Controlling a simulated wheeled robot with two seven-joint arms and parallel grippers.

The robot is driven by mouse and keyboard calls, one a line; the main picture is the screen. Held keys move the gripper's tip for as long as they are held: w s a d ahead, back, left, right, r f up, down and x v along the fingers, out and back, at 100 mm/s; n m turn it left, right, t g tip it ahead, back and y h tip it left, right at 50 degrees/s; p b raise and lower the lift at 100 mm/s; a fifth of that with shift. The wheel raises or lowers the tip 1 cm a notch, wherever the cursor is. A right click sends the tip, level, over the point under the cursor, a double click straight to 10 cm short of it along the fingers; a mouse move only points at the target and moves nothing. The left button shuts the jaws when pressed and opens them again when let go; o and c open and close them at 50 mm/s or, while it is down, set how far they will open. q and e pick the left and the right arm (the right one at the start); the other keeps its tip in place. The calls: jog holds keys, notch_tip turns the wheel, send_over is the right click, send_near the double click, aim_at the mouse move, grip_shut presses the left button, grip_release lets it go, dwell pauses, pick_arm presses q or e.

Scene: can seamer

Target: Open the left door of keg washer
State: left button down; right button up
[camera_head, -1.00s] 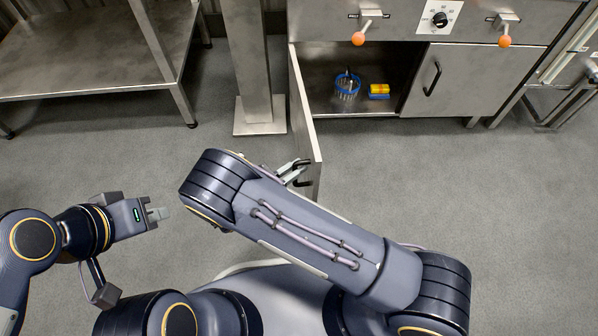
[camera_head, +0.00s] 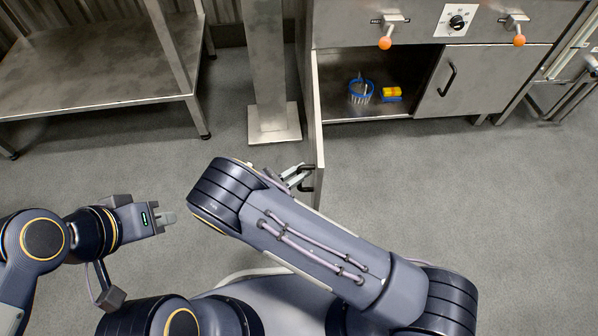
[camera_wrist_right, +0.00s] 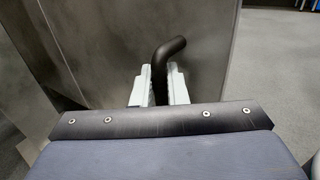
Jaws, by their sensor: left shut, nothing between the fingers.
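The left door (camera_head: 319,140) of the keg washer stands swung out from the cabinet, seen nearly edge-on in the head view. Its grey panel (camera_wrist_right: 100,50) fills the left and middle of the right wrist view. The dark bent handle (camera_wrist_right: 168,50) is on this door. My right gripper (camera_wrist_right: 159,88) has its pale fingers closed around the handle; it also shows in the head view (camera_head: 297,177), partly hidden by my right arm. My left gripper (camera_head: 170,218) is shut and empty above the floor at the left, away from the door.
The open compartment (camera_head: 360,112) holds a blue basket (camera_head: 360,92) and a yellow-and-blue item (camera_head: 391,94). The right door (camera_head: 470,85) is shut. A steel post (camera_head: 266,70) stands left of the open door, and a steel table (camera_head: 100,75) is further left. Floor between is clear.

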jog(key=o, duration=0.3)
jog(key=shift+o, duration=0.2)
jog(key=shift+a, duration=0.1)
jog(key=p+v, duration=0.1)
jog(key=v, duration=0.6)
jog(key=shift+s+a+p, duration=0.25)
jog(key=shift+p, duration=0.1)
jog(key=shift+a, duration=0.1)
